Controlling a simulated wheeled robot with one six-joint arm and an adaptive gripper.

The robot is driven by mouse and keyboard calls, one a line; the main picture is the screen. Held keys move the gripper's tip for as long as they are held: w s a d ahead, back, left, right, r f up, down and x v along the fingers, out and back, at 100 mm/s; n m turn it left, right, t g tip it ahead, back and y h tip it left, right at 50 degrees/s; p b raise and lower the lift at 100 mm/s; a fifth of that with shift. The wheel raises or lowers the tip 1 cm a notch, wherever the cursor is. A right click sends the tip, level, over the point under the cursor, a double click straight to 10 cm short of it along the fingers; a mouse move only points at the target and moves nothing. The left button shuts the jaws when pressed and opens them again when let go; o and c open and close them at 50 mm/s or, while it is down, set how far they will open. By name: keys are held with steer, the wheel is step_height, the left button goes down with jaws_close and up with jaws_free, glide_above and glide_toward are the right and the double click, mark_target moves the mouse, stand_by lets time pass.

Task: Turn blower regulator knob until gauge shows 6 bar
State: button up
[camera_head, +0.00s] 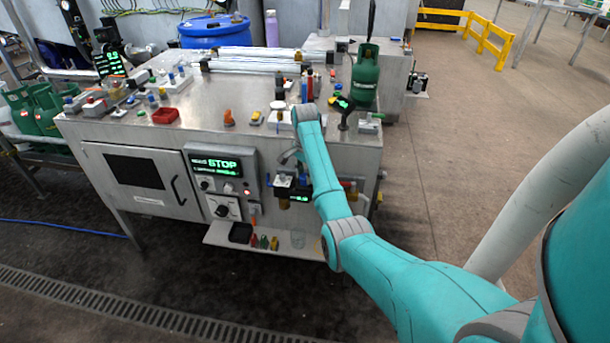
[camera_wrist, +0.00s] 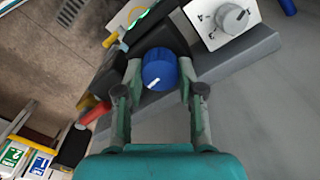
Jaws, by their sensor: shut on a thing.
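A round blue knob (camera_wrist: 159,68) with a short white pointer mark sits between the two fingers of my gripper (camera_wrist: 160,82) in the wrist view. The fingers press on its sides and the mark points down and left in that picture. In the head view my gripper (camera_head: 290,157) reaches down at the front right of the steel workbench, by a small dark regulator unit. A small green lit readout (camera_head: 300,198) shows there, too small to read. The knob is mostly hidden behind my gripper in the head view.
A white dial plate with a grey knob (camera_wrist: 232,18) lies close to my gripper in the wrist view. A panel reading STOP (camera_head: 222,164) is left on the bench front (camera_head: 130,170). Cylinders and small parts crowd the bench top; the floor at right is clear.

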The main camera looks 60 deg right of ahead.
steer(key=shift+f, duration=0.1)
steer(key=o, duration=1.1)
steer(key=shift+o, duration=0.2)
